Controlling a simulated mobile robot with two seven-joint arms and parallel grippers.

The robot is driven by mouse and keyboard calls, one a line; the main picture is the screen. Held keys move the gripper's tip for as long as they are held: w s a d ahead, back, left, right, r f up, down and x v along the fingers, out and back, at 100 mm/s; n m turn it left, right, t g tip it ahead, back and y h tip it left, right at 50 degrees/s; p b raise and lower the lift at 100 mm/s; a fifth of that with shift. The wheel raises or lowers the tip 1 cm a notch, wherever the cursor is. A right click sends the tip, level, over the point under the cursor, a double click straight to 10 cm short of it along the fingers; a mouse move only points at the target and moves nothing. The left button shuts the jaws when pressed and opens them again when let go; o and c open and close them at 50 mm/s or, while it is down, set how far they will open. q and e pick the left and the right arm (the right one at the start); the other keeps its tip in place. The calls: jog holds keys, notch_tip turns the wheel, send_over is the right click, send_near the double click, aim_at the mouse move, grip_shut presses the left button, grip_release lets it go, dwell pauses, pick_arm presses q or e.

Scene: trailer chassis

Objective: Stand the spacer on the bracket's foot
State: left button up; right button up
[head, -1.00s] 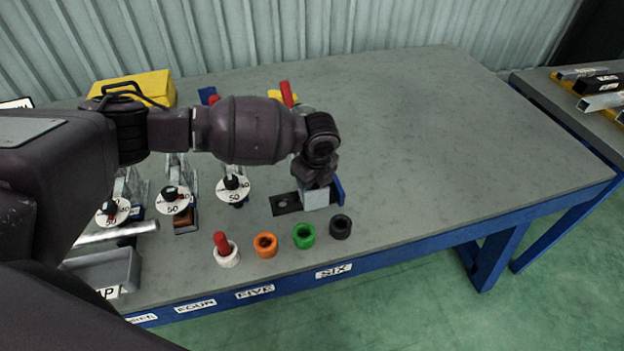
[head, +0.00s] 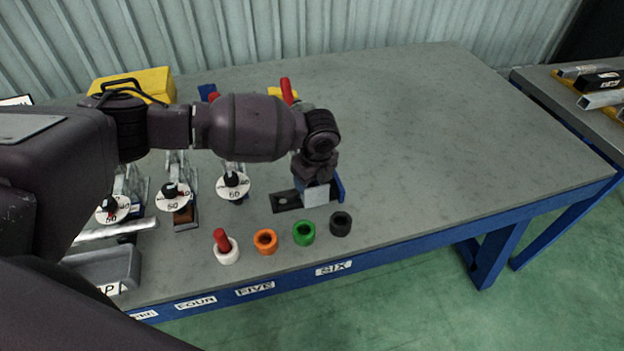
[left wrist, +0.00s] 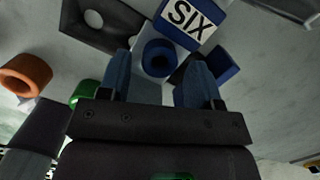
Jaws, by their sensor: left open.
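A light-grey block with a blue ring on top, which I take as the spacer, stands at the right end of a dark foot plate (head: 285,202). Its grey front face (head: 316,197) shows in the head view, and its blue ring (left wrist: 158,58) in the left wrist view. A blue upright piece (head: 339,186), apparently the bracket's, stands right beside it. My left gripper (left wrist: 160,82) is open, its blue fingers on either side of the ring; contact cannot be told. The foot plate's hole (left wrist: 93,18) is uncovered. My right gripper is out of view.
White, orange (head: 265,242), green (head: 303,233) and black (head: 340,224) rings stand in front of the foot. A blue piece labelled SIX (left wrist: 187,18) is close to the fingers. Clamps with dials stand to the left. The table's right side is clear.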

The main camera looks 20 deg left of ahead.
pick_arm(q)
notch_tip(320, 180, up, 12)
jog(key=s+d+p, duration=0.1)
jog(key=shift+d+r+p, duration=0.15)
jog(key=shift+d+p, duration=0.1)
jog(key=shift+p, duration=0.05)
dwell(0.5)
